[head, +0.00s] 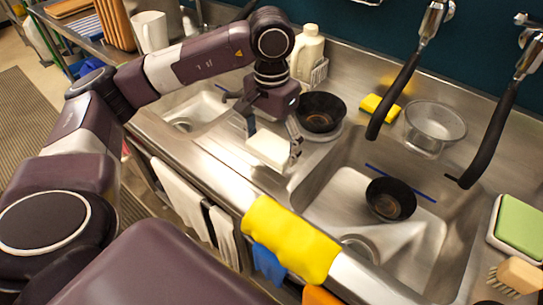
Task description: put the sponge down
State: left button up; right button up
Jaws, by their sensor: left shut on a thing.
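My left gripper (272,136) reaches in over the steel counter left of the large sink basin. It is shut on a pale, block-shaped sponge (268,149), with one finger on each side. The sponge is low over the counter's front part; I cannot tell whether it touches the surface. My right gripper is not in view.
A black bowl (321,111) stands behind the sponge, and another black bowl (391,199) sits in the basin. A yellow sponge (379,107) and a clear bowl (434,128) are on the back ledge. A yellow cloth (290,240) hangs over the front edge. Black faucet hoses hang at right.

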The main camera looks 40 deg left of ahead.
pick_arm(q)
notch_tip(320, 180, down, 4)
jog(key=shift+f+p, duration=0.25)
jog(key=shift+p, duration=0.05)
jog(key=shift+f, duration=0.2)
jog(key=o, duration=1.1)
jog(key=shift+r, duration=0.15)
